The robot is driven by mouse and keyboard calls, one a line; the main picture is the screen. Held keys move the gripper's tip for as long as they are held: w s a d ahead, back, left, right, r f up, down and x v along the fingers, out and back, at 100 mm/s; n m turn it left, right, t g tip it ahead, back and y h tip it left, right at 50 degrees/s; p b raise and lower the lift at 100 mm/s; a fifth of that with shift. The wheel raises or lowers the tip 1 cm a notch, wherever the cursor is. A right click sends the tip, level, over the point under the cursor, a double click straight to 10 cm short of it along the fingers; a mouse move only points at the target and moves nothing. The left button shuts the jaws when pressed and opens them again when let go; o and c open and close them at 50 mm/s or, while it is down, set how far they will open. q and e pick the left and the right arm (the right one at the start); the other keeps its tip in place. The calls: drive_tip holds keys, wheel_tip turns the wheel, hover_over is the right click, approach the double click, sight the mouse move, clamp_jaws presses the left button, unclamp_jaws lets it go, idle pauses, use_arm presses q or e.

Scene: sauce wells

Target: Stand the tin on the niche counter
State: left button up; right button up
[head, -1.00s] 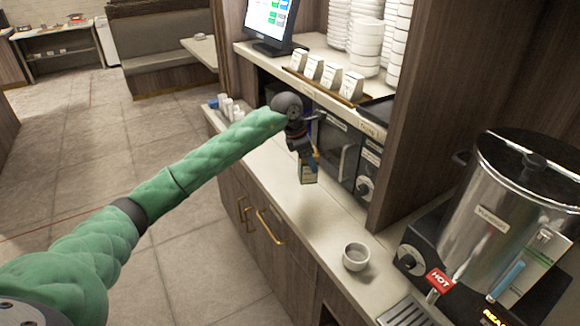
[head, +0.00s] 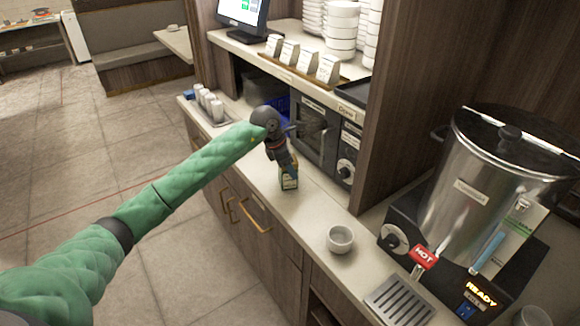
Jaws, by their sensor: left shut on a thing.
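My left gripper (head: 284,163) reaches in from the left over the niche counter (head: 308,211) and points down. The gripper hides the tin's upper part. The tin is at or just above the counter top near its front edge; I cannot tell if its base touches. My right gripper is not in view.
A white cup (head: 340,239) stands on the counter nearer me. A microwave (head: 318,133) stands behind the tin. A tray of cups (head: 210,106) is at the counter's far end. A steel hot-water urn (head: 478,190) stands at the right.

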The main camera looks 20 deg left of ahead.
use_arm(q)
drive_tip(key=shift+f, duration=0.1)
drive_tip(key=o, duration=1.1)
drive_tip(key=shift+c, duration=0.2)
drive_tip(key=shift+r, duration=0.2)
drive_tip(key=p+v, duration=0.2)
drive_tip(key=v, duration=1)
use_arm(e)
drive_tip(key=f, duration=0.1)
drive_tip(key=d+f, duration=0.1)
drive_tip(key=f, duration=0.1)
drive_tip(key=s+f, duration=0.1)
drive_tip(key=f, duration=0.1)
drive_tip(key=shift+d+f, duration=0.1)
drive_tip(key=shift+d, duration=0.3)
use_arm(q)
drive_tip(key=shift+f, duration=0.1)
